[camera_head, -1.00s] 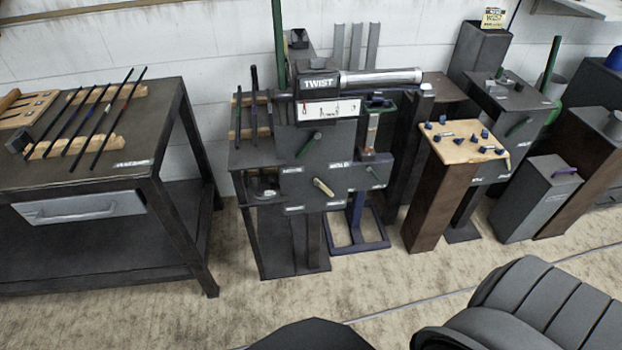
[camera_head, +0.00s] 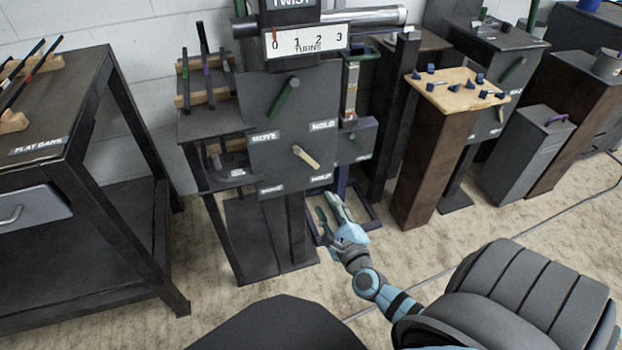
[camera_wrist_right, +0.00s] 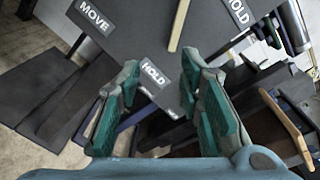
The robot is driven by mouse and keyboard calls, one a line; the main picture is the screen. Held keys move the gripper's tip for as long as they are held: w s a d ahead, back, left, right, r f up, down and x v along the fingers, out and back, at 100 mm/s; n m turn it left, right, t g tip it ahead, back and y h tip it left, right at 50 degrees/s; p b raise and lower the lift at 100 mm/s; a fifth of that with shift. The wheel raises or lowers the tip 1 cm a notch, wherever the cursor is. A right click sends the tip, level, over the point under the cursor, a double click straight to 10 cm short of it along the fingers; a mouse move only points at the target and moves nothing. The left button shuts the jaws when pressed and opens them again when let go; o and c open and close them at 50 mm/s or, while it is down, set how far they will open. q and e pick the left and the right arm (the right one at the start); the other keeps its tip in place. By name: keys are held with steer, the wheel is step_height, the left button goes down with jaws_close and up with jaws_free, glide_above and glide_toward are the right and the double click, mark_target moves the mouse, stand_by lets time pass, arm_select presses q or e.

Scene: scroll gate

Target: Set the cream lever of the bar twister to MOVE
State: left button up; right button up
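The bar twister's dark front panel (camera_head: 265,155) stands upright in the middle of the head view. Its cream lever (camera_head: 306,157) is tilted, its free end pointing down and right toward the lower HOLD label (camera_head: 321,178). A label at the panel's lower left (camera_head: 271,190) is blurred. The lever also shows at the top of the right wrist view (camera_wrist_right: 179,24), with a MOVE label (camera_wrist_right: 95,17) to its left. My right gripper (camera_head: 328,207) is open and empty, below and a little right of the lever, not touching it. My left gripper is not in view.
A green lever (camera_head: 287,96) sits higher on the same panel, below a TURNS scale (camera_head: 305,41). A bar table (camera_head: 60,130) stands at the left. A wooden-topped pedestal (camera_head: 440,150) stands to the right. The floor in front is clear.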

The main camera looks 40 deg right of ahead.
mark_target(310, 162)
steer(key=w+d+m+b, duration=0.1)
steer(key=w, duration=0.3)
steer(key=w+d+r+m, duration=0.1)
steer(key=w+d, duration=0.1)
steer(key=w, duration=0.2)
steer(key=w+d+r+b, duration=0.1)
steer(key=w+d, duration=0.1)
steer(key=w, duration=0.2)
steer(key=shift+w+m+h+b, duration=0.35)
steer(key=shift+w+m+h, duration=0.05)
steer(key=shift+w+d, duration=0.15)
steer(key=shift+w, duration=0.45)
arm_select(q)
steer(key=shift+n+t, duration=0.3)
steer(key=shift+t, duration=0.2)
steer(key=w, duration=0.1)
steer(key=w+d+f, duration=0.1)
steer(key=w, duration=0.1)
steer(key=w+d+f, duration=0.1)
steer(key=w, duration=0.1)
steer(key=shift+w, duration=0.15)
arm_select(e)
steer(key=shift+r, duration=0.1)
steer(key=shift+c, duration=0.2)
jaws_close()
